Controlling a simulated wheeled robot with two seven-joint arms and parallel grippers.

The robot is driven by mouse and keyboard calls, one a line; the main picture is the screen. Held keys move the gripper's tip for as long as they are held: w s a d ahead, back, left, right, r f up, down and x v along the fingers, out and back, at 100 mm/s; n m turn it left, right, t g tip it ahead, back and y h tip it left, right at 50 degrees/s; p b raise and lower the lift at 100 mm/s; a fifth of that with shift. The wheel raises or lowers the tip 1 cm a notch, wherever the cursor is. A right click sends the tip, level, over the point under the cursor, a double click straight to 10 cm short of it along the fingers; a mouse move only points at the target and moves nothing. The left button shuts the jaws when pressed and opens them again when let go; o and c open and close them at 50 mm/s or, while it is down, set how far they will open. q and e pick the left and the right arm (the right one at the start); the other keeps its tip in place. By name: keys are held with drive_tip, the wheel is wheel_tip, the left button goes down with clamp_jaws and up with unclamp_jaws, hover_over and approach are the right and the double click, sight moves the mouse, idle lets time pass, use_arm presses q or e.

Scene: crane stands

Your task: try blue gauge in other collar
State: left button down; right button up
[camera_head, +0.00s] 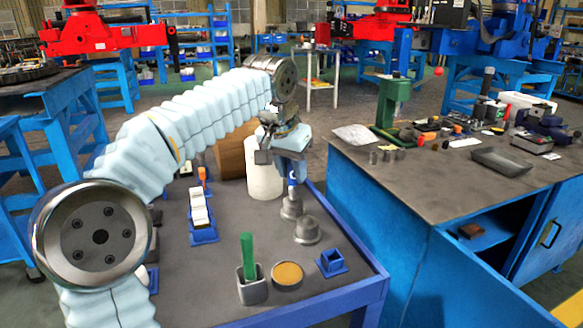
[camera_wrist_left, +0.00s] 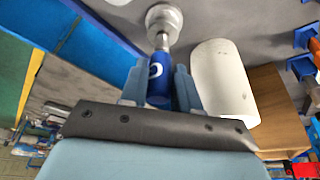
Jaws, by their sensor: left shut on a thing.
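My left gripper (camera_head: 291,172) is shut on the blue gauge (camera_head: 292,187) and points down over the small table. In the left wrist view the gauge's blue handle (camera_wrist_left: 159,85) sits between the fingers, its steel pin pointing at the far grey collar (camera_wrist_left: 165,17). In the head view this collar (camera_head: 291,209) is directly below the gauge. The pin end meets the collar's top; I cannot tell how deep it goes. The other grey collar (camera_head: 307,231) stands nearer, its top free. My right gripper is out of view.
A green gauge (camera_head: 248,256) stands in a grey holder (camera_head: 252,290) beside a tan-topped round dish (camera_head: 288,274). An empty-looking blue holder (camera_head: 331,263) sits near the right edge.

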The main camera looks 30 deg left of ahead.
use_arm(q)
drive_tip(key=shift+f+b, duration=0.3)
drive_tip(key=shift+f, duration=0.25)
idle(1.3)
drive_tip(key=shift+r, duration=0.1)
drive_tip(key=shift+r+p, duration=1.2)
drive_tip(key=shift+p, duration=0.05)
drive_tip(key=shift+r+p, duration=0.35)
drive_tip(key=shift+r, duration=0.75)
